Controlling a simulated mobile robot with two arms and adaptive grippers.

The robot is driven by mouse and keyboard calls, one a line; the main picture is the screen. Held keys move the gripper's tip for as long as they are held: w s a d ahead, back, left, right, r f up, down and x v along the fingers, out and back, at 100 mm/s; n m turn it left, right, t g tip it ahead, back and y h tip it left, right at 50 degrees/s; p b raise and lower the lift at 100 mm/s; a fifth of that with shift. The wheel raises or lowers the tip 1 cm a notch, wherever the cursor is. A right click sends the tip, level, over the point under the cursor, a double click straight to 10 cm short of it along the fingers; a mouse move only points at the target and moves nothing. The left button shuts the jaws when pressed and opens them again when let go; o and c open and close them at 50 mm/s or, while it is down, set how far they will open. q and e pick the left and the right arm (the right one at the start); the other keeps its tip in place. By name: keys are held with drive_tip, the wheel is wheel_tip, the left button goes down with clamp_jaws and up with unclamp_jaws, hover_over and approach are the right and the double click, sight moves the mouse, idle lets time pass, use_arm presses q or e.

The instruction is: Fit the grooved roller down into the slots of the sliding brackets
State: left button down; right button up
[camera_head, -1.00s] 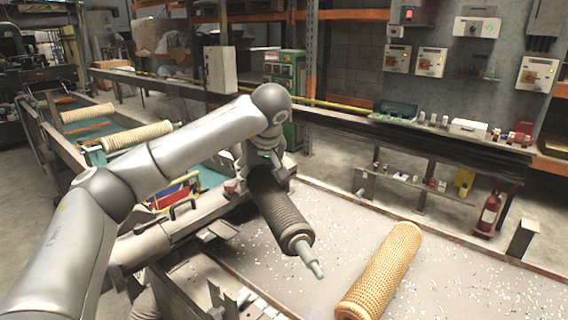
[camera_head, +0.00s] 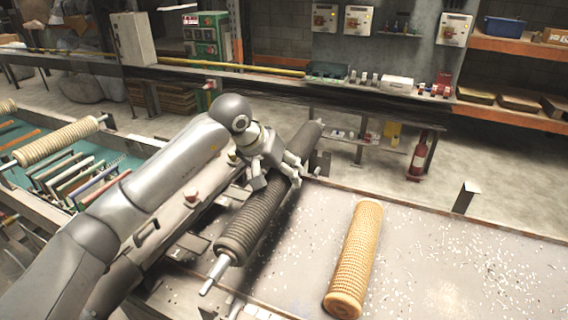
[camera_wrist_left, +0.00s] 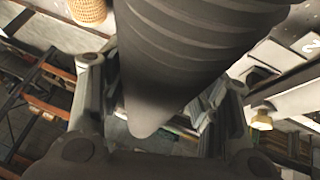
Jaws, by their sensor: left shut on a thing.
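The dark grey grooved roller (camera_head: 250,228) lies diagonally in the head view, its pale near shaft end (camera_head: 215,275) pointing lower left. My left gripper (camera_head: 277,172) is shut on the roller near its middle. In the left wrist view, the roller (camera_wrist_left: 190,35) fills the top middle between the two fingers of my left gripper (camera_wrist_left: 162,95). A small grey metal piece (camera_head: 319,162), possibly a sliding bracket, stands near the roller's far end. Metal plates (camera_head: 188,248) lie left of its near end. I cannot make out the slots. My right gripper is not in view.
A tan woven mesh tube (camera_head: 354,262) lies on the pale, speckled table (camera_head: 440,260) right of the roller. The table's right part holds only small white scraps. A green-bedded machine with a tan roll (camera_head: 58,142) stands at left.

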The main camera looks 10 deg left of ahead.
use_arm(q)
drive_tip(key=shift+d+r, duration=0.15)
drive_tip(key=shift+d, duration=0.1)
